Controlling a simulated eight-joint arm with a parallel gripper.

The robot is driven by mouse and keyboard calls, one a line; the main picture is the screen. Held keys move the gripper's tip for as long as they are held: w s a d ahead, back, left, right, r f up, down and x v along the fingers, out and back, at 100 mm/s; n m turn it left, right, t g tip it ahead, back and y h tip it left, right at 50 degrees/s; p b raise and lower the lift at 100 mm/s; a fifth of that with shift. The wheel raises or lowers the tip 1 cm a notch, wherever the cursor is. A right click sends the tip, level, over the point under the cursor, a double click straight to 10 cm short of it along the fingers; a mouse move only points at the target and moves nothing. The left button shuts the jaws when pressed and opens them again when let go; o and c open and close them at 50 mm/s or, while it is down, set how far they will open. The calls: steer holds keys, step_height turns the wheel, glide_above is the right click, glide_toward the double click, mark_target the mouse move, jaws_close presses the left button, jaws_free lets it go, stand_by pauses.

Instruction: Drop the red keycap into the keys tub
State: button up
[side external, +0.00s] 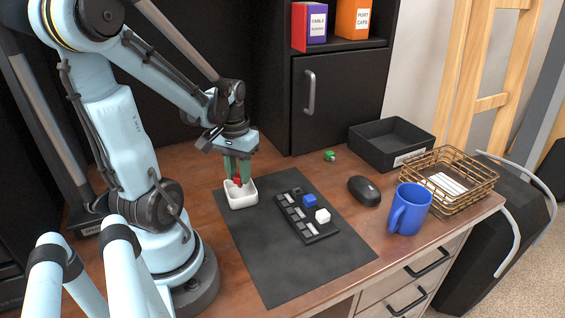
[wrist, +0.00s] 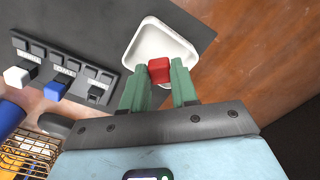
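The red keycap (wrist: 159,70) is between the green fingertips of my gripper (wrist: 160,74) in the wrist view, with a finger against each side. In the side view my gripper (side external: 238,176) points down, with the red keycap (side external: 237,182) low between its fingers. The keys tub, a small white square dish (side external: 243,202), is directly below, at the far left corner of the dark mat. The wrist view shows the tub's pale inside (wrist: 160,42) behind the keycap, and it looks empty. The exact height of the keycap over the tub floor is hard to tell.
A dark key holder (side external: 310,229) with a blue keycap (side external: 309,200) and a white keycap (side external: 322,216) lies right of the tub. A mouse (side external: 364,191), blue mug (side external: 408,210), wire basket (side external: 478,185) and black tray (side external: 391,145) stand farther right. The mat's front (side external: 290,270) is clear.

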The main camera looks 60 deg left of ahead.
steer(key=o, duration=0.4)
steer(key=shift+r, duration=0.1)
steer(key=shift+r, duration=6)
steer(key=w+d+f+m+t, duration=0.1)
steer(key=w+d+m+t, duration=0.1)
steer(key=d, duration=0.4)
steer(key=w+d+f+m+t, duration=0.1)
steer(key=w+d+m+t, duration=0.1)
steer(key=d, duration=0.4)
steer(key=w+d+f+m+t, duration=0.1)
steer(key=w+d+m+t, duration=0.2)
steer(key=w+d, duration=0.3)
steer(key=shift+f+m, duration=0.4)
steer(key=shift+m, duration=0.1)
